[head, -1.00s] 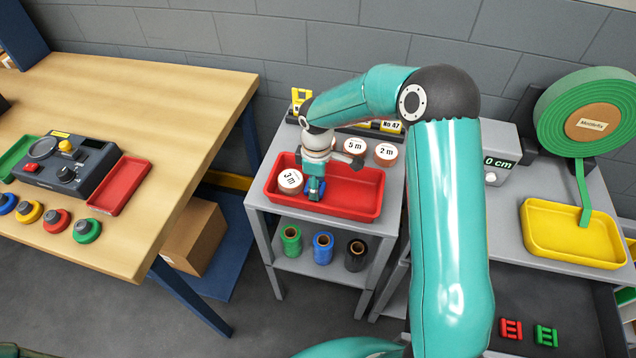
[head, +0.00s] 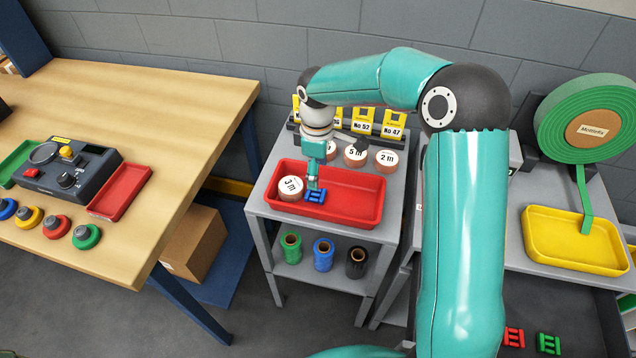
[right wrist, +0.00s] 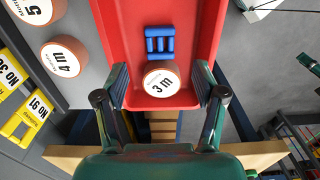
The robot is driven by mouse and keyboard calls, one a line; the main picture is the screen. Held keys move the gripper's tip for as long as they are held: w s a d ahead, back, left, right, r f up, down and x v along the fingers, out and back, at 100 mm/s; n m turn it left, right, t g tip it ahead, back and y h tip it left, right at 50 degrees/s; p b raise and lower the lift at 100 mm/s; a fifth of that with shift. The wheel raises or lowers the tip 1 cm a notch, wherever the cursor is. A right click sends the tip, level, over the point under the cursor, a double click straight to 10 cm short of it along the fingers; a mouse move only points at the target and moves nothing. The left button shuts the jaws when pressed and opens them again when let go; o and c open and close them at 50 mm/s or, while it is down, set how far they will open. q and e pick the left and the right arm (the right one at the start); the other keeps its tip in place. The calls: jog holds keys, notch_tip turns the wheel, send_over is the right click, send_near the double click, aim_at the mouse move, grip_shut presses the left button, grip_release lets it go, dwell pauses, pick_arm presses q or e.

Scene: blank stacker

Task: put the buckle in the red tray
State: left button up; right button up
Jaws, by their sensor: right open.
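The blue buckle (head: 316,195) lies in the red tray (head: 358,205) on the small grey trolley. It sits beside a round roll marked 3 m (head: 290,188), which is also in the tray. The right wrist view shows the buckle (right wrist: 160,44) flat on the tray (right wrist: 195,60) floor beyond the 3 m roll (right wrist: 161,80). My right gripper (head: 314,182) is above the tray near the buckle. In the wrist view its fingers (right wrist: 161,85) are spread wide with nothing held between them. My left gripper is not in view.
A yellow tray (head: 570,240) is at right. Red (head: 513,337) and green (head: 549,343) buckles lie in a dark drawer. A wooden bench (head: 150,110) is at left.

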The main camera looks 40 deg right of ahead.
notch_tip(320, 180, up, 4)
jog(key=shift+r, duration=0.1)
dwell(0.6)
